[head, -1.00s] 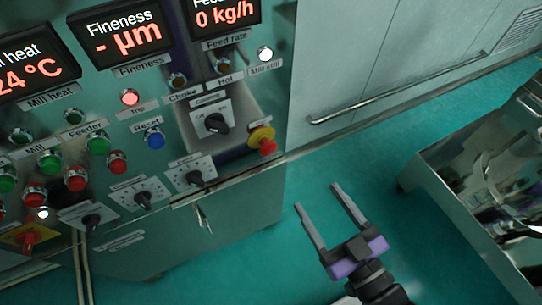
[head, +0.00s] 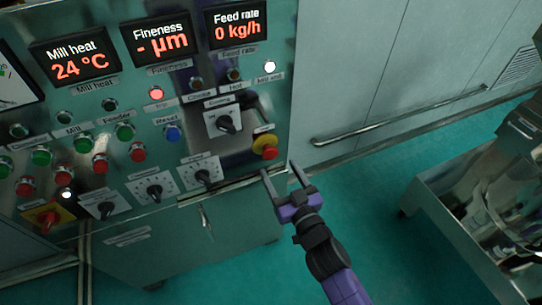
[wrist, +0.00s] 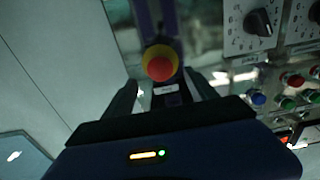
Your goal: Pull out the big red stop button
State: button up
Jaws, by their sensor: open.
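The big red stop button (head: 266,152) is a red mushroom head on a round yellow base, at the lower right of the control panel. It also shows in the wrist view (wrist: 160,66), framed between my two fingers and beyond them. My gripper (head: 280,169) is open and empty, its fingers pointing at the panel. In the head view it is just below and right of the button, and I see no contact. How far the button head stands out from its base is hard to tell.
A black rotary knob (head: 227,123) sits above left of the button, and another knob (head: 203,176) lower left. A red handle on a yellow plate (head: 47,217) is far left. A metal rail (head: 400,115) runs along the cabinet. A steel machine (head: 480,190) stands right, with green floor between.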

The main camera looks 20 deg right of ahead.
aim_at(272, 156)
jog(key=w, duration=0.7)
jog(key=shift+w, duration=0.15)
grip_shut()
